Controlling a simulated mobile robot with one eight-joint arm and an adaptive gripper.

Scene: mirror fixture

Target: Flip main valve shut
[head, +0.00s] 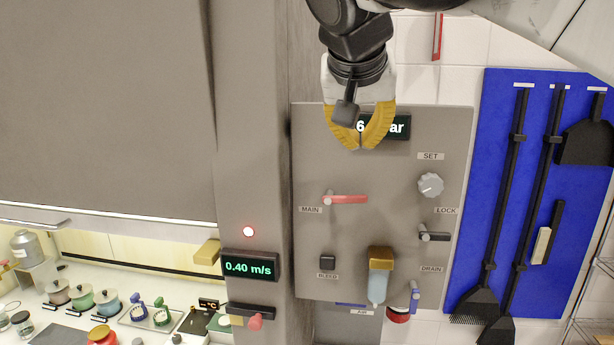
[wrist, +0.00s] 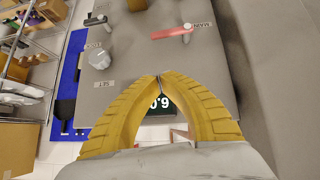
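The main valve is a red lever (head: 346,199) beside the MAIN label on a grey panel (head: 310,260). The lever lies horizontal, its pivot at the left end and its handle pointing right. It also shows at the top of the wrist view (wrist: 172,33), beyond my fingertips. My gripper (head: 359,146) has yellow fingers and is in front of the panel's top, above the red lever and apart from it. The fingertips meet or nearly meet with nothing visible between them. They partly hide the pressure display (head: 399,127).
The panel also holds a SET knob (head: 430,186), a black-and-grey LOCK lever (head: 434,237), a BLEED button (head: 327,262) and a brass-topped filter bowl (head: 379,270). A blue board (head: 500,200) with hanging tools is at the right. The space before the red lever looks clear.

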